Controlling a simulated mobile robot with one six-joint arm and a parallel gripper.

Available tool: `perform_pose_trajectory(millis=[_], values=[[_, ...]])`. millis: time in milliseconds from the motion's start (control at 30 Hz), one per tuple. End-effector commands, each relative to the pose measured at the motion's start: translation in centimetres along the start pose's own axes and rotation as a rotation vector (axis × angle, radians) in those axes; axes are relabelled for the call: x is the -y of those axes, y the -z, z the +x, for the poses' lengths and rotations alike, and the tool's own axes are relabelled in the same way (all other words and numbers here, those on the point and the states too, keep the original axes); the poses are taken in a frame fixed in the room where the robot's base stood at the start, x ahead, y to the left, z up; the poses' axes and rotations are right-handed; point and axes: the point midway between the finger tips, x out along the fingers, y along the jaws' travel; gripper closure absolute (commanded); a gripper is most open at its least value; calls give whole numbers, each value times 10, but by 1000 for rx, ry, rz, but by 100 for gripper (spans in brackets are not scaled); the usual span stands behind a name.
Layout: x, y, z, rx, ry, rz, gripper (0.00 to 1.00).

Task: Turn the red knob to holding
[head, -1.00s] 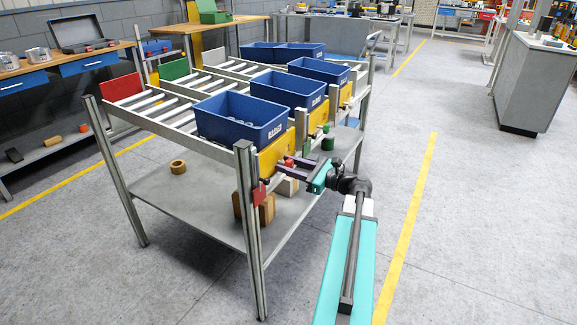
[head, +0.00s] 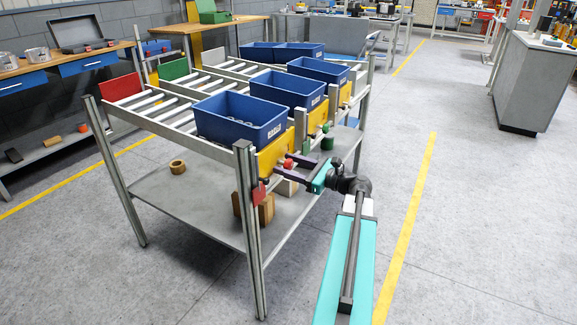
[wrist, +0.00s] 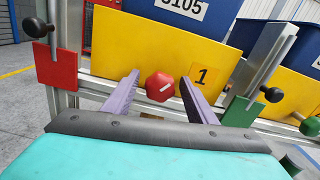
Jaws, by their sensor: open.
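The red knob (wrist: 160,87) sits on the yellow panel (wrist: 120,40) at the front of the rack's near lane, beside a "1" label. Its white mark slants slightly up to the right. The knob also shows in the head view (head: 289,163). My gripper (wrist: 159,77) is open, with one purple finger to the left of the knob and one to its right. Gaps show on both sides in the wrist view; how deep the fingertips reach past the knob I cannot tell. In the head view my gripper (head: 288,170) is at the panel.
A blue bin (head: 240,118) stands on the rollers behind the panel. A red plate (wrist: 56,68) with a black-knobbed lever is to the left, and a green plate (wrist: 240,112) with another lever to the right. Rack posts (head: 250,230) stand close by. Floor to the right is clear.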

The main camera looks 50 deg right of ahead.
Motion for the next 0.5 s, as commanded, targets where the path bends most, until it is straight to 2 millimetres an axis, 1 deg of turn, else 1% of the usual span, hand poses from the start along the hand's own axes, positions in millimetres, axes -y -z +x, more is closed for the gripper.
perform_pose_trajectory(millis=[133, 267, 367, 500], values=[[0, 0, -2, 0, 1, 0, 48], [0, -1, -10, 0, 1, 0, 48], [0, -1, -19, 0, 1, 0, 48], [0, -1, -37, 0, 2, 0, 48]])
